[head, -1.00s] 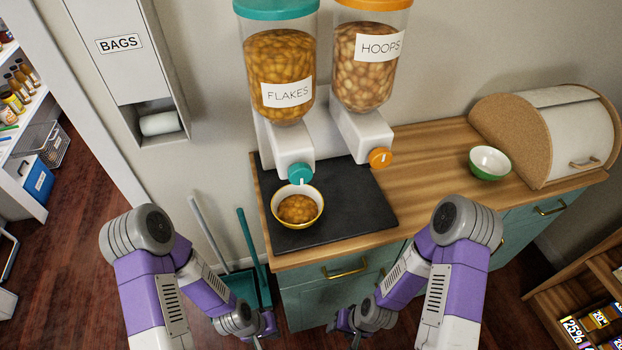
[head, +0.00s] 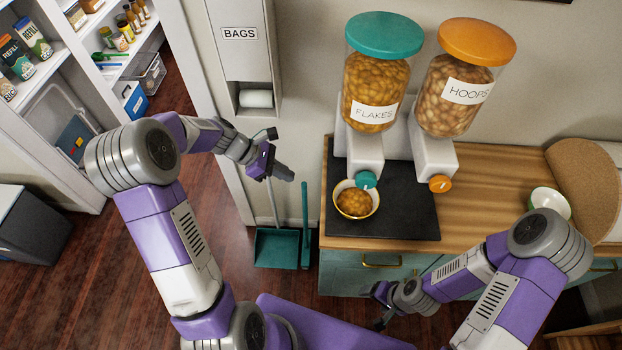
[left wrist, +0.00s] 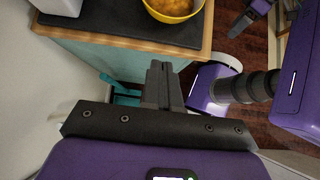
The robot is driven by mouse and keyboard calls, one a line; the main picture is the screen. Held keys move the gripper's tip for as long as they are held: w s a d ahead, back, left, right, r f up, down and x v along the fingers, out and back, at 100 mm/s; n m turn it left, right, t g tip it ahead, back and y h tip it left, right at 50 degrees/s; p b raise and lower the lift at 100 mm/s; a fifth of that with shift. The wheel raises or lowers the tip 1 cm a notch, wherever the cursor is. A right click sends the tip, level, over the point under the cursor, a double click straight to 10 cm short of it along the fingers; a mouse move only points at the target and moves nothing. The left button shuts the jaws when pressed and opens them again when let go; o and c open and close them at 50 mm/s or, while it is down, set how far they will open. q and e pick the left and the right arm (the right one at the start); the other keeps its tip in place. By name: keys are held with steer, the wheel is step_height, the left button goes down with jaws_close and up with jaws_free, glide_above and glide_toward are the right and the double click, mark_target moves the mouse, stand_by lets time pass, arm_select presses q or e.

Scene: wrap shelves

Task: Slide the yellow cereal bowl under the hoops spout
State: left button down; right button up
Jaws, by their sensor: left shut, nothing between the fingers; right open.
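The yellow bowl (head: 355,199) stands upright on the black mat (head: 413,219), full of flakes, below the flakes dispenser (head: 372,104) and its teal knob. The hoops dispenser (head: 452,115), with an orange knob, is to its right; the mat below its spout is bare. My left gripper (head: 286,174) is shut and empty, in the air left of the counter. In the left wrist view its fingers (left wrist: 162,73) point toward the counter edge, with the bowl (left wrist: 172,8) beyond. My right gripper (head: 378,325) is low in front of the counter, open, its fingertips small in view.
A teal dustpan (head: 277,247) and brush lean at the counter's left side. A bag dispenser (head: 244,50) hangs on the wall.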

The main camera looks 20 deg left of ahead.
mark_target(336, 194)
arm_select(q)
steer(key=shift+w+d+r+b+x, duration=0.1)
steer(key=shift+d+r+b+x, duration=0.2)
steer(key=shift+x, duration=1.8)
steer(key=shift+w+d+r+b+x, duration=0.1)
steer(key=shift+d+r+b+x, duration=0.2)
steer(key=shift+x, duration=1.8)
steer(key=shift+w+d+r+b+x, duration=0.15)
steer(key=shift+d+r+x, duration=0.2)
steer(key=shift+x, duration=1.75)
steer(key=shift+s, duration=0.15)
steer(key=shift+w+d, duration=0.3)
steer(key=shift+d, duration=0.6)
steer(key=shift+w+d, duration=0.25)
steer(key=shift+d, duration=0.65)
steer(key=shift+a, duration=0.1)
